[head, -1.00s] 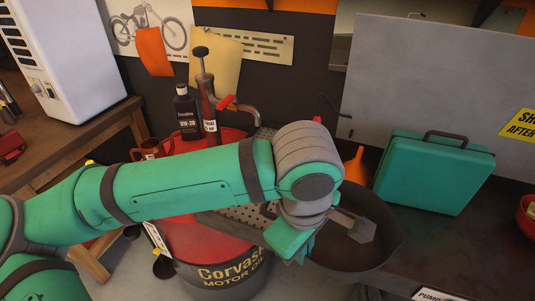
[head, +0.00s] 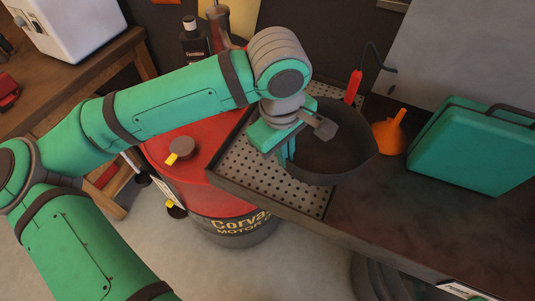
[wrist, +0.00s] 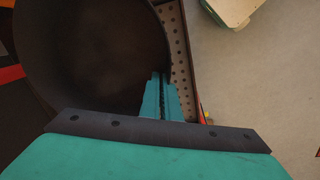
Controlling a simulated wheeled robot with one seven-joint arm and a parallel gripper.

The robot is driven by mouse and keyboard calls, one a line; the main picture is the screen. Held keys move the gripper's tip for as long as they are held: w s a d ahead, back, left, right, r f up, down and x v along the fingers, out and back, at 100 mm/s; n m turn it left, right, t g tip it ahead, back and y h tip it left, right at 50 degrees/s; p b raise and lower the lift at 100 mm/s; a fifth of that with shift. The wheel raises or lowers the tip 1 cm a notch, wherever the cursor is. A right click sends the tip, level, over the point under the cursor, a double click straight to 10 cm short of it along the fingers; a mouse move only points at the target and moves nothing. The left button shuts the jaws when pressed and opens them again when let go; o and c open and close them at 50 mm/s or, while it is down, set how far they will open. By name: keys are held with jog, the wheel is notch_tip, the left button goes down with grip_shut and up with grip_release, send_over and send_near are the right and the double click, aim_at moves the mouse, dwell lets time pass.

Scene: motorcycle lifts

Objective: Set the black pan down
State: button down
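The black pan (head: 330,155) is a wide, dark, round bowl. In the head view it is over the right part of the perforated metal tray (head: 255,178) and the dark bench top beside it. My gripper (head: 287,157) is at the pan's left side, shut on its rim. In the wrist view the teal fingers (wrist: 160,98) pinch the rim, and the pan (wrist: 85,50) fills the upper left. The pan looks roughly level. Its underside is hidden, so I cannot tell whether it touches the tray.
A red drum (head: 190,150) stands left of the tray. A red-handled tool (head: 353,87) is behind the pan. An orange funnel (head: 390,135) and a teal case (head: 475,150) stand to its right. The bench front (head: 400,225) is clear.

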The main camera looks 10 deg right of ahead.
jog(key=w+a+f, duration=0.1)
jog(key=f, duration=0.1)
jog(key=w+a+f, duration=0.1)
jog(key=w+f, duration=0.1)
jog(key=w+a+f, duration=0.1)
jog(key=w+f, duration=0.1)
jog(key=shift+w+a+f, duration=0.2)
jog(key=shift+a+f, duration=0.15)
jog(key=shift+f, duration=1.55)
jog(key=shift+f, duration=0.1)
jog(key=c, duration=2)
grip_release()
